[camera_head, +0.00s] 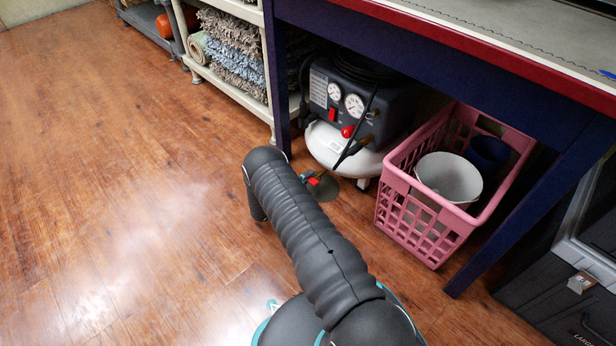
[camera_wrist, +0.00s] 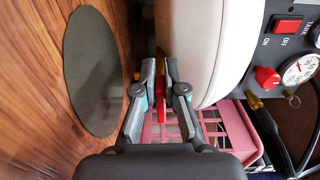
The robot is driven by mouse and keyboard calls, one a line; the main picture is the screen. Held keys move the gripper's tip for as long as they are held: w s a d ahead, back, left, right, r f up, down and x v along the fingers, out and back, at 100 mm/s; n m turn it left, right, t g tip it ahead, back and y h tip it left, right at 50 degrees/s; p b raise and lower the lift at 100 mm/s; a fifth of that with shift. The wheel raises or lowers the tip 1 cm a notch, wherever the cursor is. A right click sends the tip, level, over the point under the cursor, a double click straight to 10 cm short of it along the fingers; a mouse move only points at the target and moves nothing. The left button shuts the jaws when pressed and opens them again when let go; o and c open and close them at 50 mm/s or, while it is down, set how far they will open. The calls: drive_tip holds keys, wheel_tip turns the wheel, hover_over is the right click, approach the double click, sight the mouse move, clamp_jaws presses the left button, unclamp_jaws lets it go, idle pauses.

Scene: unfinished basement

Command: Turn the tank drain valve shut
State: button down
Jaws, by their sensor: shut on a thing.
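The air compressor (camera_head: 365,108) stands under the workbench, with a white tank (camera_head: 340,147) below its dark panel and gauges. The tank (camera_wrist: 200,45) fills the upper middle of the wrist view. The red drain valve handle (camera_head: 313,182) shows low beside the tank. In the wrist view the red handle (camera_wrist: 160,103) lies between the two fingers of my gripper (camera_wrist: 160,80), which are shut on it. A small brass-coloured bit (camera_wrist: 137,76) shows beside the left finger. The valve body is mostly hidden by the fingers. My arm hides most of the gripper in the head view.
A flat dark round disc (camera_wrist: 90,70) lies on the wooden floor by the valve. A pink crate (camera_head: 420,215) with a white bucket (camera_head: 449,178) stands right of the compressor. Dark blue bench legs (camera_head: 277,80) flank the space. Open floor (camera_head: 110,190) lies left.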

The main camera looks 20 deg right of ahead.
drive_tip(key=shift+w+a, duration=0.15)
drive_tip(key=shift+w, duration=0.05)
drive_tip(key=c, duration=1.2)
unclamp_jaws()
drive_tip(key=shift+a, duration=0.1)
drive_tip(key=shift+c, duration=0.2)
drive_tip(key=shift+s+d, duration=0.1)
drive_tip(key=shift+d, duration=0.1)
drive_tip(key=v, duration=1.2)
